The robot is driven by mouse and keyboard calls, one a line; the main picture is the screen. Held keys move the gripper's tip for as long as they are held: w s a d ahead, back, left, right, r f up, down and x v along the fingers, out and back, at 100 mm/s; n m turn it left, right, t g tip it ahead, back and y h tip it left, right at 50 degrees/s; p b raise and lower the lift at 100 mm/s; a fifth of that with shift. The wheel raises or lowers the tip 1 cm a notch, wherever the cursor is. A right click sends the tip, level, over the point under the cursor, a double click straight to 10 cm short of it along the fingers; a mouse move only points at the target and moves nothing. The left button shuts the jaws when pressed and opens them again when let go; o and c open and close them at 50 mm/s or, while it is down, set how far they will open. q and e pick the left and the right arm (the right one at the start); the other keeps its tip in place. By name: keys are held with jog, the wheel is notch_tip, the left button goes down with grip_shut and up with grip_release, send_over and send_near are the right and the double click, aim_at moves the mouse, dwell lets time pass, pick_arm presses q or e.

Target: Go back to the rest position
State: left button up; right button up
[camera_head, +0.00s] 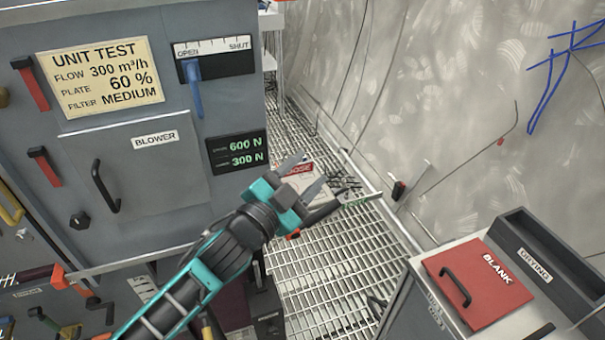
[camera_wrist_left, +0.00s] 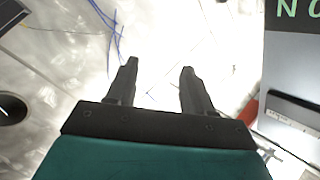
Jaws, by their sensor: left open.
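My left gripper (camera_head: 305,177) reaches in from the lower left in the head view, in front of the grey test unit (camera_head: 235,25) and above the grated floor. Its two dark fingers are apart with nothing between them. The left wrist view also shows the open, empty fingers (camera_wrist_left: 158,85) against a pale, bright background. My right gripper is not seen in either view.
The grey unit carries a blue lever (camera_head: 195,90), a blower door (camera_head: 135,175) and red handles. A red BLANK plate (camera_head: 490,290) and a dark DRYING tray (camera_head: 550,255) are at lower right. The grated floor (camera_head: 335,265) lies between.

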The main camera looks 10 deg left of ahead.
pick_arm(q)
jog(key=shift+s+a+f, duration=0.1)
jog(key=shift+f, duration=0.15)
jog(key=shift+f, duration=0.1)
jog(key=s+a+f+n+g+y, duration=0.2)
jog(key=s+a+f+n+g, duration=0.1)
jog(key=s+f, duration=0.6)
jog(key=s+a+f+n+g+y, duration=0.3)
jog(key=s+f+n, duration=0.3)
jog(key=s+f, duration=0.4)
notch_tip(320, 180, down, 4)
jog(key=shift+f+n+g, duration=0.1)
jog(key=shift+n+g, duration=0.2)
jog(key=shift+g, duration=0.1)
